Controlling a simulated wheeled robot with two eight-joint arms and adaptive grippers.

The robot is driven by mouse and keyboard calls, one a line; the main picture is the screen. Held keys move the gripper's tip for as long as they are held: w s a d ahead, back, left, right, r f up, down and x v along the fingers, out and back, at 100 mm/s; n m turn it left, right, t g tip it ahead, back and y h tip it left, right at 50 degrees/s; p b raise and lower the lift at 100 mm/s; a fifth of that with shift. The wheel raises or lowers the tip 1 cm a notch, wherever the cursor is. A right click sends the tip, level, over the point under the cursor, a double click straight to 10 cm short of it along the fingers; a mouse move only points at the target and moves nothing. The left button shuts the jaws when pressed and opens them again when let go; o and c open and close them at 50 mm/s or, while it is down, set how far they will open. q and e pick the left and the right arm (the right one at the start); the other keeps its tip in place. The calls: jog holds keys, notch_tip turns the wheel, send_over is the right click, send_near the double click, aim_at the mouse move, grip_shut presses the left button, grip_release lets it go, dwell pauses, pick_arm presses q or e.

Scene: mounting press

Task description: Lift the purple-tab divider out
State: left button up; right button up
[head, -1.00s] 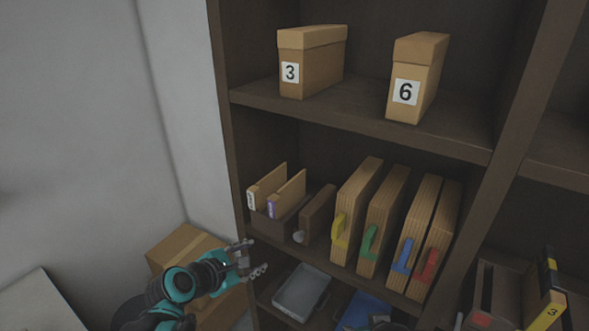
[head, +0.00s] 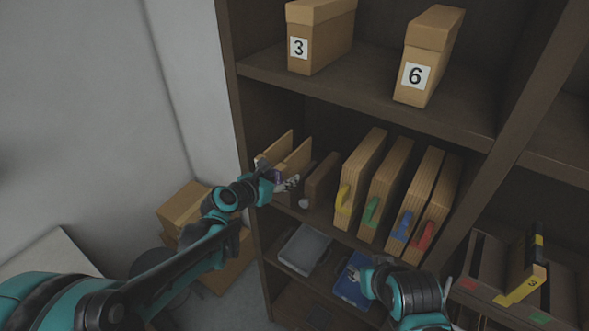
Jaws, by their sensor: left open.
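The purple-tab divider (head: 299,156) stands upright at the left end of the middle shelf, in a low dark holder. Beside it on the left is another thin tan divider (head: 276,149), whose front tab is mostly covered by my arm. My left gripper (head: 287,182) is open at the front of the purple-tab divider. Its fingers are close around the purple tab, which shows only in part, so I cannot tell if they touch it. The holder is largely hidden behind this gripper. My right gripper (head: 364,272) is low in front of the shelf, and its jaws are unclear.
A brown block (head: 321,180) stands just right of the holder. Boxes 3 (head: 318,42) and 6 (head: 428,60) stand above. A grey tray (head: 304,248) and blue bin (head: 350,285) sit below.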

pick_arm(q)
jog(key=shift+w+d+f, duration=0.1)
jog(key=shift+w+d, duration=0.05)
jog(key=shift+d, duration=0.05)
grip_shut()
jog(key=shift+r, duration=5.05)
